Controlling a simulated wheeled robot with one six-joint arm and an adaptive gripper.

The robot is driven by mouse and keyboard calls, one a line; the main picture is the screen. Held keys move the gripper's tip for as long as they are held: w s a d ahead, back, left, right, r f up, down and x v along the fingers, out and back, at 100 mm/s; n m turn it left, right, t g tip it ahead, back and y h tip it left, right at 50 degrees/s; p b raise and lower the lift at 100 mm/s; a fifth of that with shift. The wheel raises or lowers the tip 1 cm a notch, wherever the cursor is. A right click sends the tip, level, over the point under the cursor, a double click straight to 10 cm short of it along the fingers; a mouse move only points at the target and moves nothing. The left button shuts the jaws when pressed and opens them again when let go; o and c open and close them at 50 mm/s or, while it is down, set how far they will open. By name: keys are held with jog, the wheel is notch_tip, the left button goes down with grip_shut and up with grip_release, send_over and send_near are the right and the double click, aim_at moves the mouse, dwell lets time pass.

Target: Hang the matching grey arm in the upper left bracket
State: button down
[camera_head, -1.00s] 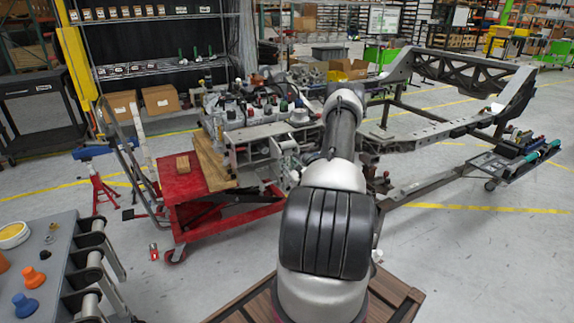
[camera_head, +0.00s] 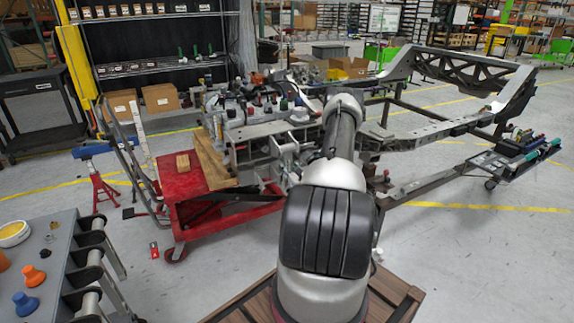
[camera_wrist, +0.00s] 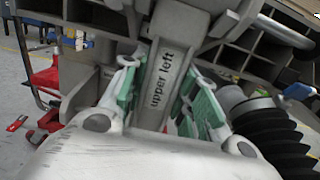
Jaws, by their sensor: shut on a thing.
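A grey arm (camera_wrist: 172,65) with "upper left" printed along it fills the middle of the wrist view. My gripper (camera_wrist: 160,95), with green-padded fingers, is shut on it, one finger on each side. The arm's far end reaches up to grey fixture metal (camera_wrist: 95,18) at the top of the wrist view. I cannot tell whether that end is inside a bracket or in front of it. The chassis frame (camera_head: 440,132) stands beyond my arm there.
A black ribbed bellows (camera_wrist: 265,125) is close on the right in the wrist view. A red cart (camera_head: 185,180) stands beside the engine assembly (camera_head: 255,120). Open floor lies right of my base.

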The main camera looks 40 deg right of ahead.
dwell(0.4)
jog(key=c, duration=1)
grip_release()
jog(key=shift+v, duration=3.5)
